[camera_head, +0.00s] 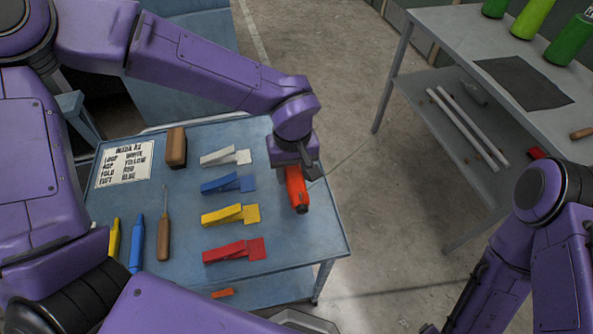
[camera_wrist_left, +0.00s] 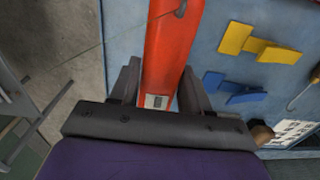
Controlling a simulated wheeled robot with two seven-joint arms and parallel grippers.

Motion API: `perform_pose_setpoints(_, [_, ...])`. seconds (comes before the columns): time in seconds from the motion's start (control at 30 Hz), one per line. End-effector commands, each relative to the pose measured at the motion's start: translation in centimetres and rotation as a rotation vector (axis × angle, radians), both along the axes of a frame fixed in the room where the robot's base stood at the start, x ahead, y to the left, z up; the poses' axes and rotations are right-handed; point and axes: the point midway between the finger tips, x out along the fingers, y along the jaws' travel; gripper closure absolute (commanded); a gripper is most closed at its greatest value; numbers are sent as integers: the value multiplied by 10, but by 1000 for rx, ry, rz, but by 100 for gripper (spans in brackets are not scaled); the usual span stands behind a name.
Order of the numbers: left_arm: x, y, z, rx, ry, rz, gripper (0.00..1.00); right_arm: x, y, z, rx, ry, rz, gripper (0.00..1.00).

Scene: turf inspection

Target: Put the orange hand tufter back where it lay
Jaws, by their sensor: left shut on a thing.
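The orange hand tufter (camera_head: 296,186) is at the right edge of the blue table (camera_head: 300,262), with its dark tip toward the front. My left gripper (camera_head: 297,168) is shut on it from above. In the left wrist view the orange body (camera_wrist_left: 172,50) runs between the two dark fingers (camera_wrist_left: 161,88), and a small grey display shows on it. I cannot tell whether the tufter touches the table or hangs just above it. My right gripper is not in view; only purple links of my right arm show at lower right.
White (camera_head: 226,156), blue (camera_head: 228,182), yellow (camera_head: 231,214) and red (camera_head: 234,250) clips lie in a column left of the tufter. A brown block (camera_head: 176,147), an awl (camera_head: 163,235), markers and a printed card (camera_head: 124,163) lie further left. A grey bench (camera_head: 450,60) stands at right.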

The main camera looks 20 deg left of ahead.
Motion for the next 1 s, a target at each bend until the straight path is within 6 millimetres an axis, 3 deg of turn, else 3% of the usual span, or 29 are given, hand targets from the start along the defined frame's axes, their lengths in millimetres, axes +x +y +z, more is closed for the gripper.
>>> perform_pose_setpoints(0.27, [32,4,-32,2,7,-2,100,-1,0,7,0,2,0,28])
perform_pose_setpoints(0.43, [32,3,-58,1,9,-5,100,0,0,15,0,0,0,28])
perform_pose_setpoints(0.83, [31,3,-65,-2,8,-1,100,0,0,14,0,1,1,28])
perform_pose_setpoints(0.87, [31,4,-66,-2,9,-1,50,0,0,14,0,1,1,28])
perform_pose_setpoints(0.93, [31,4,-66,-1,8,-2,27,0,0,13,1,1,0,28])
perform_pose_setpoints(1.0, [31,3,-65,-1,8,-2,27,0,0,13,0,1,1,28])
